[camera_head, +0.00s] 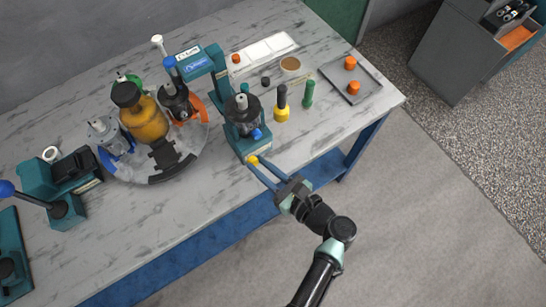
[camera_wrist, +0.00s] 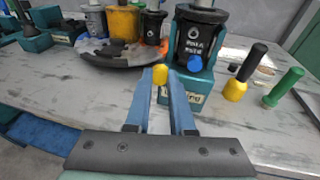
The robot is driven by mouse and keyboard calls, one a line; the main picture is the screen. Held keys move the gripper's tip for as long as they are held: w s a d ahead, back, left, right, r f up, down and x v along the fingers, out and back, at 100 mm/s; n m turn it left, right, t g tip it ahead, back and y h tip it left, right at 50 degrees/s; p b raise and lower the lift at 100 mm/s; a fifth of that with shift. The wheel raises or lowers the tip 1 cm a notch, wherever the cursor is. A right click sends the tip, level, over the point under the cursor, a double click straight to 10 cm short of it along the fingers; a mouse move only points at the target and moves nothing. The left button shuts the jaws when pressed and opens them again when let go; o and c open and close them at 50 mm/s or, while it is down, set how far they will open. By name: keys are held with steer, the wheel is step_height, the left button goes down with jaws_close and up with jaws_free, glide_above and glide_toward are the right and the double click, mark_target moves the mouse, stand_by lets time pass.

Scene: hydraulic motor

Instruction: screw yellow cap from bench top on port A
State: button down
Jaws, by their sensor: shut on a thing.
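My gripper (camera_head: 259,163) has its two blue fingers shut on a small yellow cap (camera_head: 252,159). In the wrist view the yellow cap (camera_wrist: 159,74) sits between the fingertips (camera_wrist: 165,82). The gripper is just in front of the teal stand (camera_head: 257,147), near the bench's front edge. A dark cylindrical motor (camera_head: 243,113) stands upright in that stand. A blue cap (camera_wrist: 194,62) is on the motor's front, to the right of and beyond the held cap. I cannot tell which opening is port A; no port label is readable.
A yellow-and-black tool (camera_head: 282,105) and a green tool (camera_head: 308,94) stand right of the teal stand. A tray (camera_head: 364,92) with orange caps lies farther right. A round carousel (camera_head: 192,148) with bottles and motors is at left. Bare bench (camera_head: 175,210) lies front left.

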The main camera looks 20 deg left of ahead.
steer(key=shift+w+a+r+m+t+b, duration=0.3)
steer(key=shift+w+r+t, duration=0.2)
steer(key=shift+w+t, duration=0.25)
steer(key=shift+w+a+r+m+t+b, duration=0.15)
steer(key=shift+w+r+m+t+b, duration=0.35)
steer(key=shift+w, duration=0.3)
steer(key=shift+w+a+r+m+t+b, duration=0.3)
steer(key=shift+w+r+t, duration=0.3)
steer(key=shift+w, duration=0.2)
steer(key=shift+w+a, duration=0.25)
steer(key=shift+a, duration=0.05)
steer(key=shift+w+a, duration=0.15)
steer(key=shift+a, duration=0.05)
steer(key=shift+r+p, duration=0.1)
steer(key=shift+p, duration=0.25)
steer(key=shift+r+m+p, duration=0.1)
steer(key=shift+m+p, duration=0.4)
steer(key=shift+m, duration=0.4)
steer(key=c, duration=0.9)
jaws_free()
steer(key=shift+a, duration=0.1)
